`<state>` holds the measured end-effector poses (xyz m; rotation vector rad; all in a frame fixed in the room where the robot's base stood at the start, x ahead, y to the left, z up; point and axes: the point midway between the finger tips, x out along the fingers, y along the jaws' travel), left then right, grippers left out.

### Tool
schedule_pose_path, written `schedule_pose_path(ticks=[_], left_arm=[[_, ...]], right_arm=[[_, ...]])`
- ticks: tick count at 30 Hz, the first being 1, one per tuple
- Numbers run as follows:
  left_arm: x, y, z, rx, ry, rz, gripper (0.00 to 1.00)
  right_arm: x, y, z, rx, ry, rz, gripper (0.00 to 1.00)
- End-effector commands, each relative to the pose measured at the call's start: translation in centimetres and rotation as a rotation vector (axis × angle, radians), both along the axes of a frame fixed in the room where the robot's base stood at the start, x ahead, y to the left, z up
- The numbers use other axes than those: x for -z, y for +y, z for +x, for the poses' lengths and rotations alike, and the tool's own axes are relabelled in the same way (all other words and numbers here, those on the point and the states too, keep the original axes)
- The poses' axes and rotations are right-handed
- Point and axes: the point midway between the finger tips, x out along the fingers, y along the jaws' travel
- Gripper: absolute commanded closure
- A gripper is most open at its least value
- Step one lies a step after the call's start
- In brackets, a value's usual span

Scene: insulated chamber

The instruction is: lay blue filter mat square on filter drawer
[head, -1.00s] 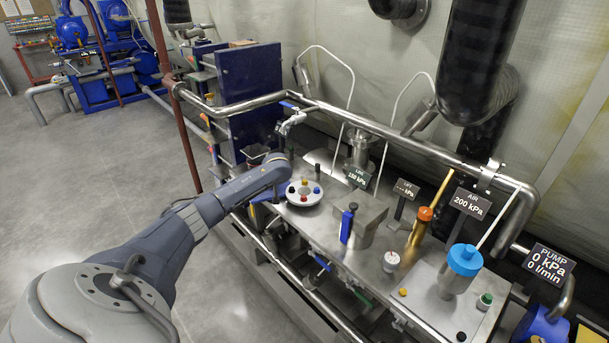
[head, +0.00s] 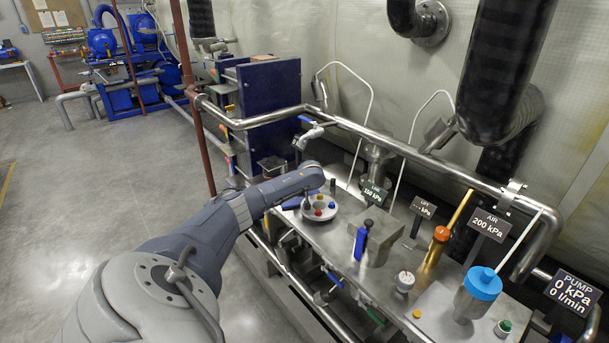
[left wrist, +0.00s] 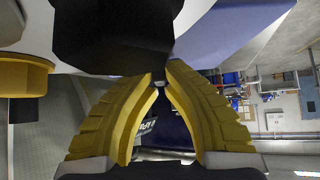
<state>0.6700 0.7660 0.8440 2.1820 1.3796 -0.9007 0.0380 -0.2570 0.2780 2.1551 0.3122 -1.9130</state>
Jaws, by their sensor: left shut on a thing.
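My left gripper (left wrist: 164,76) shows in the left wrist view with its yellow fingers closed together at the tips. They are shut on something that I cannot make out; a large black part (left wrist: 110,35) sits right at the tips. I cannot identify the filter drawer for certain. My right gripper is not in view.
Steel pipe rails edge the bench. A blue upright pin (head: 360,242), a blue-capped canister (head: 480,290), an orange-topped brass tube (head: 437,248) and pressure signs stand right of the disc. A tall blue cabinet (head: 268,100) stands behind. The floor at left is open.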

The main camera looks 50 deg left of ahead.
Motion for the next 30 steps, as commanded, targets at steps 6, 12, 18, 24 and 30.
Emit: schedule_pose_path(ticks=[6,12,18,24,30], left_arm=[[0.04,-0.09,0.06,0.001,-0.001,0.0,1.0],[0.28,-0.08,0.06,0.0,-0.001,-0.002,0.83],[0.27,-0.09,0.07,0.001,-0.001,0.0,0.69],[0.13,-0.08,0.07,0.001,-0.001,0.0,0.69],[-0.61,-0.73,-0.13,0.002,-0.003,-0.002,0.69]], right_arm=[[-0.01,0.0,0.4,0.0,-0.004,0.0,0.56],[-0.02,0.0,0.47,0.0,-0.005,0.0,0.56],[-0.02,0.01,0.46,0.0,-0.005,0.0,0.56],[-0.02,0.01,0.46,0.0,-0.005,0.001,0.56],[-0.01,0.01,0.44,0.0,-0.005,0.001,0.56]])
